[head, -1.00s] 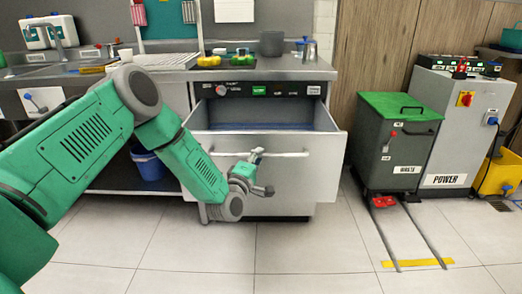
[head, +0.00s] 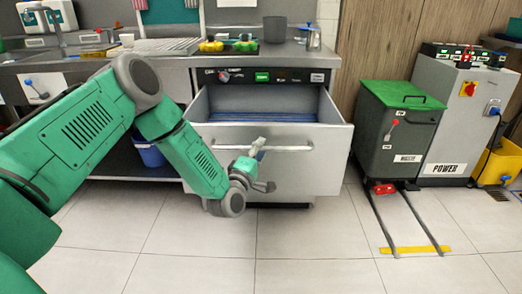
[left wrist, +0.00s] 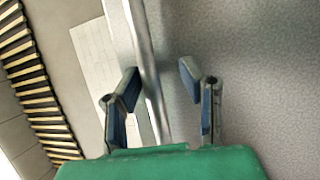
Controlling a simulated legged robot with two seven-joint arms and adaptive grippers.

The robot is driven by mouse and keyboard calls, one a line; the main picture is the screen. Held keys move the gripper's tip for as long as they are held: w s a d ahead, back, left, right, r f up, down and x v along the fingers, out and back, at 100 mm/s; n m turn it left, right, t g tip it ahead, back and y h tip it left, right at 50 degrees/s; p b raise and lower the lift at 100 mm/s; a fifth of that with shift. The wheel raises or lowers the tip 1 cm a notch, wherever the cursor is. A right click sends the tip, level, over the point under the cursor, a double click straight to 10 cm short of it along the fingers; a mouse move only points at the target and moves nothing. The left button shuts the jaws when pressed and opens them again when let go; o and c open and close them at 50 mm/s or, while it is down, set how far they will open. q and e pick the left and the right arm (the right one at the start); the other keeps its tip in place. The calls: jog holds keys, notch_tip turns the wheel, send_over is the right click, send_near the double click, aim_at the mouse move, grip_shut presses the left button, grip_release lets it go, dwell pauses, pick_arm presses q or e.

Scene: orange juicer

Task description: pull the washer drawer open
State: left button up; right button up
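The washer drawer (head: 302,172) is pulled out from the steel washer under the counter, and a blue rack (head: 262,117) shows inside it. A horizontal bar handle (head: 290,148) crosses its front. My left gripper (head: 258,163) is at the left part of this handle. In the left wrist view, the handle bar (left wrist: 146,70) passes between the two spread fingers of my left gripper (left wrist: 160,84). A gap shows between the bar and the right finger. Contact with the left finger cannot be told. My right gripper is not in view.
A control panel (head: 290,76) is above the drawer. A grey waste bin with a green lid (head: 400,96) and a power cabinet (head: 456,120) stand to the right. A blue bucket (head: 150,154) is under the counter at left. The tiled floor (head: 310,250) in front is clear.

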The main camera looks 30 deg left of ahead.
pick_arm(q)
jog(key=shift+s+d, duration=0.1)
jog(key=shift+s, duration=0.05)
jog(key=v, duration=1.1)
jog(key=shift+s, duration=0.35)
jog(key=shift+f, duration=0.1)
